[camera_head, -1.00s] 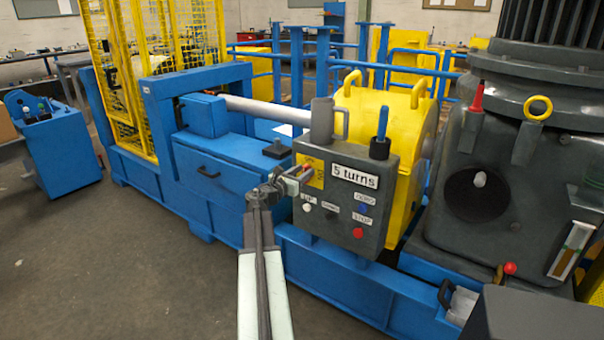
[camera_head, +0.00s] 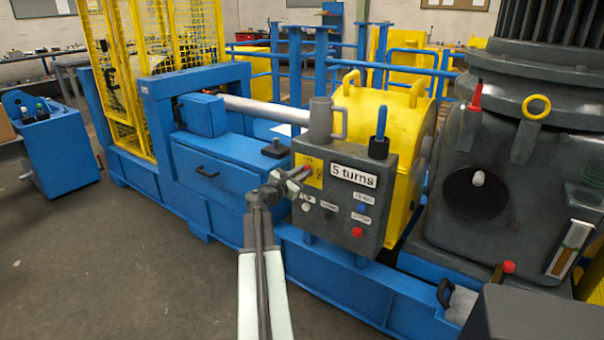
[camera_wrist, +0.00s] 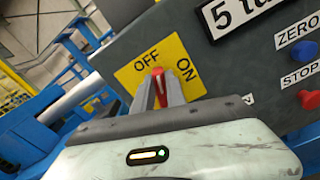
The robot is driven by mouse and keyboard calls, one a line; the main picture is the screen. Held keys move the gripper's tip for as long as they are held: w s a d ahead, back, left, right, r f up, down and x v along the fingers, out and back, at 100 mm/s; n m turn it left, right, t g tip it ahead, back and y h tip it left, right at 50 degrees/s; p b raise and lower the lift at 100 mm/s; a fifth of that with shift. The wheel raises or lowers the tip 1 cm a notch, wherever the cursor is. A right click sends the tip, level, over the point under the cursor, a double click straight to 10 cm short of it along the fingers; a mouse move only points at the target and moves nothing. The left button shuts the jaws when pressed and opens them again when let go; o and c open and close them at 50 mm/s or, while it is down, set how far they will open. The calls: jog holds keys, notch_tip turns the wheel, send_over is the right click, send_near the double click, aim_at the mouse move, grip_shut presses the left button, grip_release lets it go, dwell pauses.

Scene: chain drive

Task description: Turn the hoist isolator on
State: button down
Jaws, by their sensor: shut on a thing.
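The hoist isolator is a small red handle (camera_wrist: 158,80) on a yellow plate (camera_wrist: 128,77) marked OFF and ON, on the grey control box (camera_head: 345,215). In the wrist view the handle stands between the fingers of my gripper (camera_wrist: 159,92), which is shut on it. The handle's red tip points up towards the OFF label, with ON to its right. The fingers hide the handle's sides and lower part. In the head view my gripper (camera_head: 301,174) reaches the box's upper left corner, covering part of the yellow plate.
The box carries a "5 turns" sign (camera_head: 354,175), a blue button (camera_head: 361,208), a red stop button (camera_head: 357,232) and a white button (camera_head: 306,207). A blue machine frame (camera_head: 340,285) lies below.

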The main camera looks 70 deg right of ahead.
jog(key=shift+s+f+m+b, duration=0.15)
jog(key=shift+f+m+b, duration=0.15)
jog(key=shift+m, duration=2)
jog(key=shift+s+f+m+b, duration=0.15)
jog(key=shift+f+m+b, duration=0.1)
jog(key=shift+m, duration=2.05)
jog(key=shift+s+f+m+b, duration=0.15)
jog(key=shift+f+m+b, duration=0.15)
jog(key=shift+m, duration=2)
jog(key=c, duration=1.5)
grip_release()
jog(key=shift+o, duration=0.7)
jog(key=shift+a, duration=0.1)
